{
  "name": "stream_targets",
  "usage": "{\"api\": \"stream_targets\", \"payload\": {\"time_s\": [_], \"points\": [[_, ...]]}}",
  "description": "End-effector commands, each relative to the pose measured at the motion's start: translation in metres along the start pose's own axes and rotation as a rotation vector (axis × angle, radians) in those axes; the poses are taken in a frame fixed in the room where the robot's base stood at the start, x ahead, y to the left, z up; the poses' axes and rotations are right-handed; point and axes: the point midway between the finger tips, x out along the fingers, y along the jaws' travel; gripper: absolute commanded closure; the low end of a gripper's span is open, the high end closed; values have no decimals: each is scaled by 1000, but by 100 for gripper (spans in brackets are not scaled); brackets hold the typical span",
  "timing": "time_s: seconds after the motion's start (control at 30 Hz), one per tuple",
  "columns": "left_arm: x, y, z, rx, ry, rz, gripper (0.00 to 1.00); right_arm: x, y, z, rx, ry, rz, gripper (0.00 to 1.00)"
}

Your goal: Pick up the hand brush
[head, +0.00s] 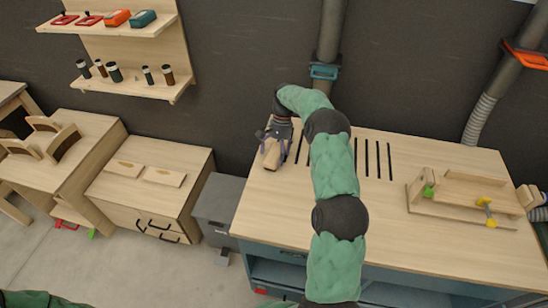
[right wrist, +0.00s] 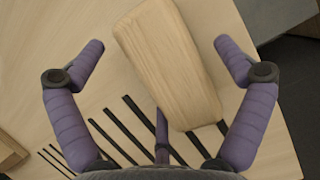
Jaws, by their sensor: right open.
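The hand brush shows as a pale wooden block-like piece (head: 272,154) near the left end of the workbench top. In the right wrist view its wooden top (right wrist: 170,62) lies between the fingers; bristles are not visible. My right gripper (head: 272,138) is over it, pointing down. In the right wrist view the purple fingers of my right gripper (right wrist: 158,48) are spread on either side of the wood, with a gap at each side. My left gripper is out of view; only a bit of green sleeve shows at the bottom left.
The workbench (head: 440,258) has dark slots (head: 372,160) in its top. A wooden jig with clamps (head: 470,198) stands at its right. A grey bin (head: 218,205) and a wooden cabinet (head: 150,205) stand to the left. Duct pipes (head: 330,40) rise behind the bench.

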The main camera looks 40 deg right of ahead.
Motion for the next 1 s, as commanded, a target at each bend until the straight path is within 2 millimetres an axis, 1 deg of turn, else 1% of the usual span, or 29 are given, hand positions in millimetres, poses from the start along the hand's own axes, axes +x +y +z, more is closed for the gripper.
{"api": "stream_targets", "payload": {"time_s": [0.93, 0.97, 1.0], "points": [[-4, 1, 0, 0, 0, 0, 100, 4, 0, -2, 0, 0, 0, 0], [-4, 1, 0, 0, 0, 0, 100, 4, 0, -2, 0, 0, 0, 8], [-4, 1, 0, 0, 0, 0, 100, 4, 0, -2, 0, 0, 0, 20]]}}
